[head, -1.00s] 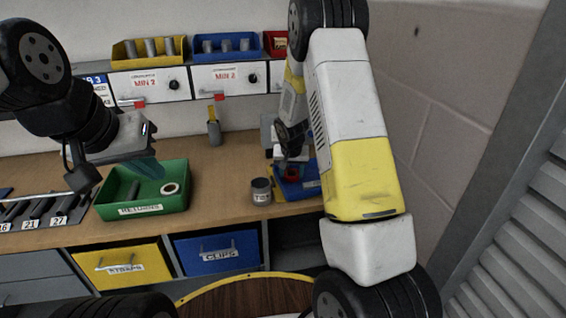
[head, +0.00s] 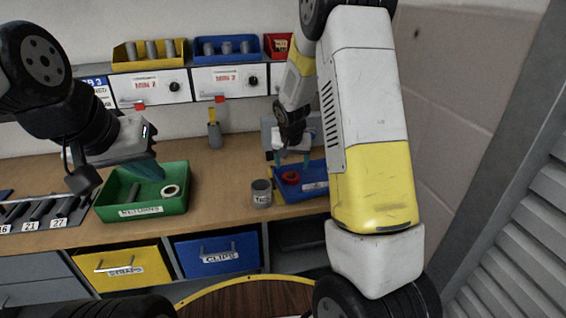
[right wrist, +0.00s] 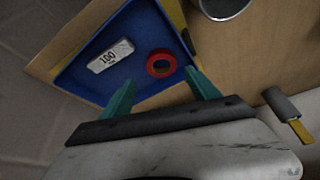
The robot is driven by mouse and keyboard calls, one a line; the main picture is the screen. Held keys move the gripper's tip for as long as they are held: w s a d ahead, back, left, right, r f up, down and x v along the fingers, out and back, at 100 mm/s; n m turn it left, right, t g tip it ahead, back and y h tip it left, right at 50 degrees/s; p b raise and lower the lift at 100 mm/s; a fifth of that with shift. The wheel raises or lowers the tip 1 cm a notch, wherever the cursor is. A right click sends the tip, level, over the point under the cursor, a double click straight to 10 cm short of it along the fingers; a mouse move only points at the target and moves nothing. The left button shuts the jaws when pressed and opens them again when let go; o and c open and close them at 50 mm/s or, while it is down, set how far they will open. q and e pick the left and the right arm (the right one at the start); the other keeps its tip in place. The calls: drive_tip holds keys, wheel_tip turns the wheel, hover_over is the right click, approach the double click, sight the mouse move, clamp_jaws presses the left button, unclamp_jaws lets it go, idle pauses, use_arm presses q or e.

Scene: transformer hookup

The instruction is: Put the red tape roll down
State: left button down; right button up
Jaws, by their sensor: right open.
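The red tape roll (head: 291,178) lies in the blue tray (head: 318,187) at the right end of the bench. In the right wrist view the roll (right wrist: 161,63) rests flat on the floor of the blue tray (right wrist: 147,25), near its edge. My right gripper (head: 291,159) is open and empty above the tray; its teal fingers (right wrist: 160,88) stand apart with the roll visible beyond them, not touching it. My left gripper (head: 148,168) hangs over the green returns bin (head: 140,211); whether its jaws are open is unclear.
A silver block marked 100 (right wrist: 110,55) lies in the blue tray. A grey can (head: 261,194) stands just left of the tray. A white roll (head: 170,190) lies in the green bin. The bench between bin and can is clear.

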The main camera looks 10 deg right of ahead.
drive_tip(key=s+r+n+t+y, duration=0.1)
drive_tip(key=s+r+y, duration=0.1)
drive_tip(key=s+r, duration=1.5)
drive_tip(key=s+a+r+n, duration=0.1)
drive_tip(key=s+r, duration=0.1)
drive_tip(key=s, duration=0.5)
drive_tip(key=s+a+r+n+y, duration=0.1)
drive_tip(key=s+r, duration=0.2)
drive_tip(key=s, duration=0.4)
drive_tip(key=shift+a+r+n+t, duration=0.2)
drive_tip(key=shift+a+n+t, duration=0.1)
drive_tip(key=shift+a+t, duration=0.1)
